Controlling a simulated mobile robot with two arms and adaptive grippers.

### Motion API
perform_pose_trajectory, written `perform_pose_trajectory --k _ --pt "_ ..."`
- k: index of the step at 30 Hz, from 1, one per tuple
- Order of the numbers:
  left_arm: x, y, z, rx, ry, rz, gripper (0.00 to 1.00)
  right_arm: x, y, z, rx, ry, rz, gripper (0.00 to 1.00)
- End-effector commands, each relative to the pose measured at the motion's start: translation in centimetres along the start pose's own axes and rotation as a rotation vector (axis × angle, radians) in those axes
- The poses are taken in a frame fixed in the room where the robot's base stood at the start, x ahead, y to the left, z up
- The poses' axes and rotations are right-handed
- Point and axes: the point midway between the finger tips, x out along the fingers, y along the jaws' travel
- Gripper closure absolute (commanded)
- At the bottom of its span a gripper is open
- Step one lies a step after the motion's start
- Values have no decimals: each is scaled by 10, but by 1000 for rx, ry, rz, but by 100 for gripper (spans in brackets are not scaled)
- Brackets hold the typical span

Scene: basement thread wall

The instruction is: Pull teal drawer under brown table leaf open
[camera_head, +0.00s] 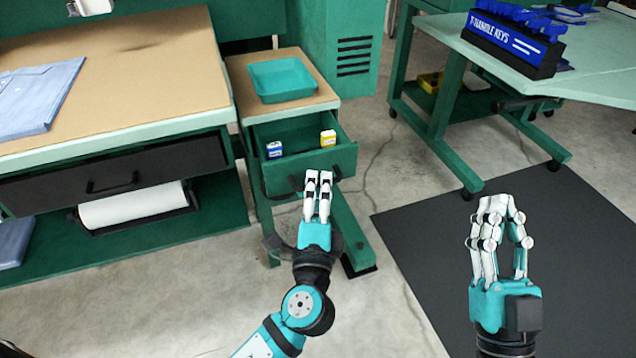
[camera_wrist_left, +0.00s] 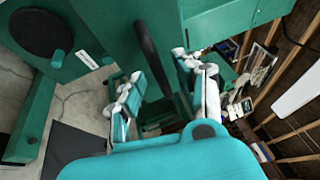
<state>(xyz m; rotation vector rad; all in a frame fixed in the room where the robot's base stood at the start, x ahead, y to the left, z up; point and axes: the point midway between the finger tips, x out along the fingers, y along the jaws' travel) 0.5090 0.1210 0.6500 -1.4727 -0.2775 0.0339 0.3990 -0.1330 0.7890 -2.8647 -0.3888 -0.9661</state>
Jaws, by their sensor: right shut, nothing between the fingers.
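The teal drawer (camera_head: 335,160) under the brown table leaf (camera_head: 237,75) stands partly pulled out. Its dark handle (camera_head: 337,175) is on its front. A blue-and-white box (camera_head: 274,149) and a yellow-and-white box (camera_head: 328,138) are inside. My left gripper (camera_head: 319,178) is at the handle. In the left wrist view the dark handle (camera_wrist_left: 155,55) runs between its fingers (camera_wrist_left: 160,75), which stand apart; whether they clamp it I cannot tell. My right gripper (camera_head: 500,215) is shut and empty, well to the right over the dark mat.
A teal tray (camera_head: 281,80) lies on the leaf. The brown-topped workbench (camera_head: 110,75) is at left, with a dark drawer and a paper roll (camera_head: 135,206). A wheeled table (camera_head: 590,65) stands at right. Bare floor and a dark mat (camera_head: 560,230) lie between.

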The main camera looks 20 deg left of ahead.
Motion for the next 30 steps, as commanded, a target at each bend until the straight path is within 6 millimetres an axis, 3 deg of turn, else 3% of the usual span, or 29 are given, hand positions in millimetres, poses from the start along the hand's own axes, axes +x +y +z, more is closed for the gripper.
perform_pose_trajectory --k 9,15,30 --pt "-68 2 0 2 2 5 66 0 0 0 0 1 0 100" --pt "-97 1 0 2 1 3 66 0 0 0 -1 2 0 100" --pt "-105 1 0 1 -1 1 66 0 0 0 -1 2 0 100"
